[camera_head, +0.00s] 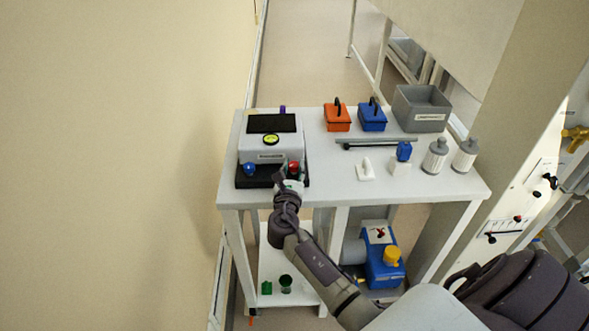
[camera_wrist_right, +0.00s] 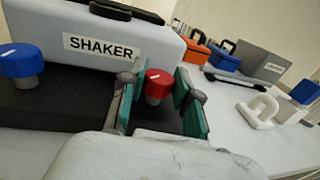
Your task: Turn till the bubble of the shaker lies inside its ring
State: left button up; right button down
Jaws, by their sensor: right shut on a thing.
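The shaker (camera_head: 252,148) is a pale grey box with a black top pad on a black base, at the left of the white table. It also shows in the right wrist view (camera_wrist_right: 160,60). A round yellow-green bubble level (camera_head: 270,140) sits on its top; the bubble's place against the ring is too small to tell. A red knob (camera_wrist_right: 157,82) is at its front right and a blue knob (camera_wrist_right: 20,62) at its front left. My right gripper (camera_head: 291,183) is shut on the red knob, with its green-padded fingers on either side. My left gripper is out of view.
On the table (camera_head: 330,180) stand an orange box (camera_head: 337,121), a blue box (camera_head: 371,120), a grey bin (camera_head: 420,112), white bottles (camera_head: 435,158) and a white holder (camera_head: 365,171). A dark bar (camera_head: 375,144) lies mid-table. A wall is close on the left.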

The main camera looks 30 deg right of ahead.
jog(key=m+g+h+b, duration=0.1)
jog(key=m+g+h, duration=0.1)
jog(key=g, duration=0.1)
jog(key=m+g+h+b, duration=0.1)
jog(key=shift+w+a+f+m+g+h+b, duration=0.2)
jog(key=shift+w+m+g+h+b, duration=0.1)
jog(key=shift+m+h+b, duration=0.1)
jog(key=m+g+h+b, duration=0.1)
jog(key=m+g+b, duration=0.1)
jog(key=g, duration=0.1)
jog(key=m+g+h+b, duration=0.1)
jog(key=m+g+b, duration=0.1)
jog(key=shift+w+g, duration=0.15)
jog(key=shift+g, duration=0.25)
jog(key=shift+r+m+g+h+b, duration=0.2)
jog(key=shift+m+g+h+b, duration=0.1)
jog(key=shift+m+g+b, duration=0.8)
jog(key=shift+g, duration=0.3)
jog(key=c, duration=1.1)
grip_release()
